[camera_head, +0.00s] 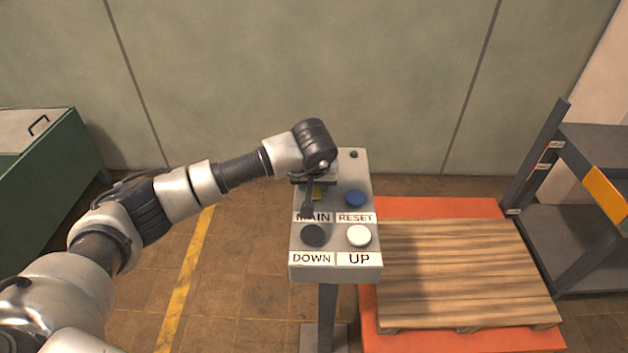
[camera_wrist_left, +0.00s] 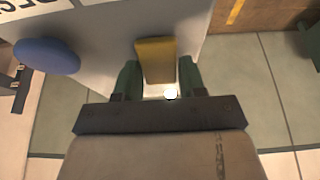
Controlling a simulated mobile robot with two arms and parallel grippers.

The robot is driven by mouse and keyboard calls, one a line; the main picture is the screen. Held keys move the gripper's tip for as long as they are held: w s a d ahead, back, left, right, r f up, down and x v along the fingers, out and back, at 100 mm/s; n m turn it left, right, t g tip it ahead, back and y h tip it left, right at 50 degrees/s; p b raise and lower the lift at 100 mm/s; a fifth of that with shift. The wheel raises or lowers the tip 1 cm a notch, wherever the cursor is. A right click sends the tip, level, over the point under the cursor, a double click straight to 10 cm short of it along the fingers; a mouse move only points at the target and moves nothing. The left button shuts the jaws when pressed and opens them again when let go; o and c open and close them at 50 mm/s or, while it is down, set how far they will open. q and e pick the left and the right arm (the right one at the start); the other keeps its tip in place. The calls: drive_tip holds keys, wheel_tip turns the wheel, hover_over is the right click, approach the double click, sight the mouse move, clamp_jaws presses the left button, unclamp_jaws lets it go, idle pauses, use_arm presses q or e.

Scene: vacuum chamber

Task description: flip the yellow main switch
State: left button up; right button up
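The yellow main switch (camera_wrist_left: 155,60) sits on the grey control box (camera_head: 335,265), above the MAIN label (camera_head: 312,217). In the left wrist view the two dark fingers of my left gripper (camera_wrist_left: 157,80) stand apart, one on each side of the switch. The gripper is open around it. I cannot tell whether a finger touches it. My right gripper is not in view.
The box also carries a blue RESET button (camera_head: 355,198), a black DOWN button (camera_head: 313,235) and a white UP button (camera_head: 358,236). A wooden pallet (camera_head: 460,275) on an orange platform (camera_head: 460,341) lies right of the box. A grey shelf (camera_head: 570,225) stands far right, a green bin (camera_head: 40,165) far left.

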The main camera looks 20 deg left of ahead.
use_arm(q)
drive_tip(key=c, duration=0.5)
drive_tip(key=shift+w+a+f+g+h+b, duration=0.1)
drive_tip(key=shift+w+g+h+b, duration=0.05)
drive_tip(key=shift+g+b, duration=0.35)
drive_tip(key=shift+w+f+g+h+b, duration=0.15)
drive_tip(key=shift+g+b, duration=0.15)
drive_tip(key=shift+g, duration=0.3)
drive_tip(key=shift+r+g+h+b, duration=0.1)
drive_tip(key=shift+g+h+b, duration=0.2)
drive_tip(key=shift+g+b, duration=0.5)
drive_tip(key=shift+p, duration=0.3)
drive_tip(key=o, duration=1)
drive_tip(key=shift+c, duration=0.2)
drive_tip(key=shift+r, duration=0.15)
